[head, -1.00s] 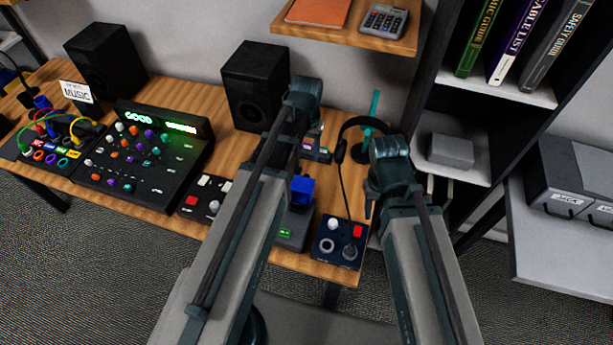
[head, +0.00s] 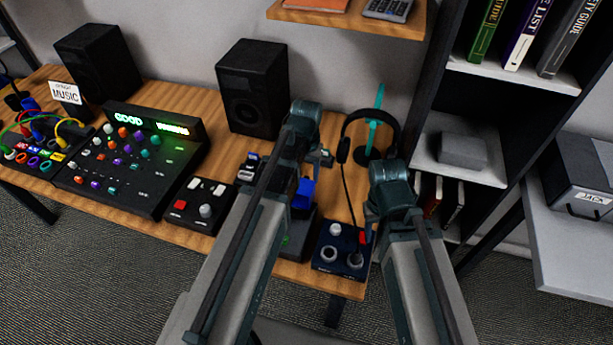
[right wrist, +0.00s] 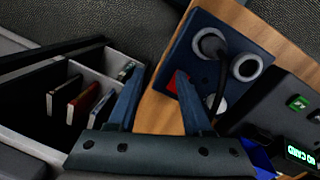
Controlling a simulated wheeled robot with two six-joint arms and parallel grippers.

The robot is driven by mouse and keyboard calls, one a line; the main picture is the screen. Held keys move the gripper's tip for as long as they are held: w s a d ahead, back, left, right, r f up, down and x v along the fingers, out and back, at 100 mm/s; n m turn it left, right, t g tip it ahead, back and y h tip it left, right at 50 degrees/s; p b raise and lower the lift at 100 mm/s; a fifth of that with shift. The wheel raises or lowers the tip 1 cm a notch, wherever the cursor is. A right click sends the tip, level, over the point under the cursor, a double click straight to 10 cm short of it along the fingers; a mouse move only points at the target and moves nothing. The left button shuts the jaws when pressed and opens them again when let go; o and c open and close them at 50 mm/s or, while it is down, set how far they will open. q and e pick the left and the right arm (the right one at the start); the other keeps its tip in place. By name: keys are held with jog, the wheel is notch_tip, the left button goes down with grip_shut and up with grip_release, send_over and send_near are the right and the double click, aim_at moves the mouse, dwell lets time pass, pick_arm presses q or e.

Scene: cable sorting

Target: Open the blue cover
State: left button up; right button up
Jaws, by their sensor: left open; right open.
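The blue cover (head: 304,192) sits on a small black device (head: 298,240) with a green light, near the table's front edge. My left arm partly hides it, and I cannot tell how far it is raised. A bit of blue also shows in the right wrist view (right wrist: 259,156), at the lower right. My left gripper (head: 301,132) is open, above and beyond the cover; its fingertips are mostly hidden. My right gripper (head: 373,205) is open, to the right of the cover. In the right wrist view its two fingers (right wrist: 160,105) hold nothing.
A dark-blue box (head: 341,247) with a red switch and two sockets stands right of the device, close to my right gripper. Headphones hang on a teal stand (head: 374,130) behind. A button panel (head: 200,205) is left. A bookshelf (head: 465,180) borders the table's right end.

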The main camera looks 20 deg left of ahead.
pick_arm(q)
grip_shut()
dwell(1.4)
